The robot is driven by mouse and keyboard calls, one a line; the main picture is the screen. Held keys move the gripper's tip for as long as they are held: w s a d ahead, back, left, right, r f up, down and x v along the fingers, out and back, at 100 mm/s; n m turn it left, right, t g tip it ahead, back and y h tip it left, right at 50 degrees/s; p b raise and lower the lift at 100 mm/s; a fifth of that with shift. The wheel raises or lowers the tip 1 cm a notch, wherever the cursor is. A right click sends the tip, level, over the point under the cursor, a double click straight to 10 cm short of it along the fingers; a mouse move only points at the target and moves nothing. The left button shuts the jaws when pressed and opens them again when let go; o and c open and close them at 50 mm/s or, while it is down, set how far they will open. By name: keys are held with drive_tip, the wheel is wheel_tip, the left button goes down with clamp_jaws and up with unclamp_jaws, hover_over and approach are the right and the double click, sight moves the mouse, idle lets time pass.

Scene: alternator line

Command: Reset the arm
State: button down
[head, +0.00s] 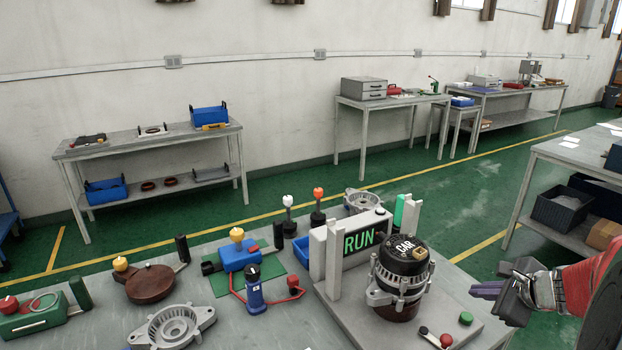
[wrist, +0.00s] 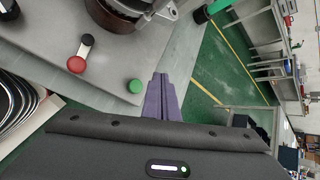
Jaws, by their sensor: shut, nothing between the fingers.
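My gripper (head: 487,290) is at the right of the head view, beside the right end of the front bench and apart from the things on it. Its purple fingers (wrist: 160,98) point forward in the wrist view and are closed together with nothing between them. The alternator (head: 401,275), with a black top marked CAR, stands upright on the grey test stand (head: 360,310). A display reading RUN (head: 364,238) is behind it. A green button (head: 466,318) and a red-knobbed lever (head: 446,340) are at the stand's front; both also show in the wrist view, left of my fingers.
Left on the bench are a bare metal housing (head: 172,328), a brown rotor-like part (head: 150,284), a blue fixture (head: 240,257) and a blue handheld tool (head: 254,288). A side table with bins (head: 561,207) stands at right. Green floor is open between the benches.

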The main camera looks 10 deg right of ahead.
drive_tip(key=shift+a, duration=0.1)
drive_tip(key=s+a+f+n, duration=0.1)
drive_tip(key=n, duration=0.1)
drive_tip(key=s+a+f+n+g+y, duration=0.1)
drive_tip(key=s+a+n, duration=0.1)
drive_tip(key=shift+s+f+g, duration=0.2)
drive_tip(key=shift+f+g, duration=0.1)
drive_tip(key=shift+f, duration=0.05)
drive_tip(key=s+a+r+n, duration=0.3)
drive_tip(key=s+a+n, duration=0.1)
drive_tip(key=a+n, duration=0.3)
drive_tip(key=s+a+r+n+g, duration=0.1)
drive_tip(key=s+a+r+n, duration=0.1)
drive_tip(key=a+n, duration=0.6)
drive_tip(key=s+a+r+n+g+h, duration=0.1)
drive_tip(key=s+a+r+n, duration=0.2)
drive_tip(key=a, duration=1)
drive_tip(key=shift+s+a+r+n, duration=0.2)
drive_tip(key=shift+s+r+n, duration=0.15)
drive_tip(key=shift+s+n, duration=1.5)
drive_tip(key=shift+w+n, duration=0.45)
drive_tip(key=shift+w, duration=0.1)
drive_tip(key=shift+d, duration=0.1)
